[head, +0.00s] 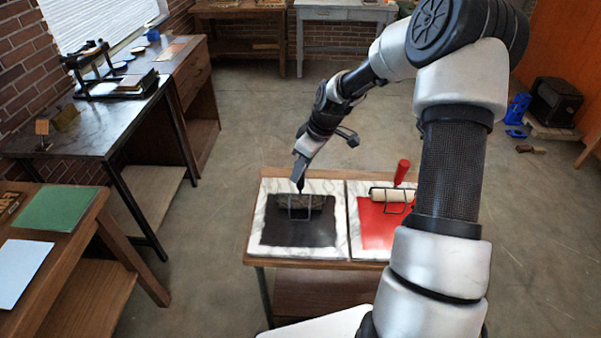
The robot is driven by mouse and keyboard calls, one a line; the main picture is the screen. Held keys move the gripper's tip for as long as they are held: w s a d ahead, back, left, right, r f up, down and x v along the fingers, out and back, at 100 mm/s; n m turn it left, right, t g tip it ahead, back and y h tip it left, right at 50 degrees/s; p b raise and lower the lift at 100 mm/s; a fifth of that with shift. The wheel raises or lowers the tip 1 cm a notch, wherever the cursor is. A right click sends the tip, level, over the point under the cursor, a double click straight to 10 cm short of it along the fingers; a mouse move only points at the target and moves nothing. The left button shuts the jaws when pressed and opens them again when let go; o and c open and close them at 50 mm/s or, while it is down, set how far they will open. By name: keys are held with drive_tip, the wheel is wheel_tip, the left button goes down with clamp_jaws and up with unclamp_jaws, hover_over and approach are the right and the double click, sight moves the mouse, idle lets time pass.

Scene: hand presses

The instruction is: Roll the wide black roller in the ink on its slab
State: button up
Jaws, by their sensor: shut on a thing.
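The wide black roller (306,202) lies across the far part of the black ink on its marble slab (256,248). Its wire frame stands toward the near side over the black ink patch (298,235). My gripper (299,182) is above the roller, pointing down, shut on the roller's handle, which is mostly hidden by the fingers. The roller appears to touch the ink, though the small view makes exact contact hard to judge.
To the right, a second marble slab (354,188) holds red ink (377,232) and a pale roller (391,194) with a red handle (402,171). My arm covers part of it. Both slabs sit on a wooden table (253,222). A green mat (55,208) lies on the left table.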

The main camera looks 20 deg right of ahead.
drive_tip(key=s+a, duration=0.3)
drive_tip(key=s, duration=0.8)
drive_tip(key=shift+s+a, duration=0.3)
drive_tip(key=shift+a, duration=0.1)
idle(1.7)
drive_tip(key=shift+f, duration=0.1)
drive_tip(key=shift+p, duration=0.3)
wheel_tip(320, 180, up, 5)
drive_tip(key=p, duration=0.3)
idle(0.5)
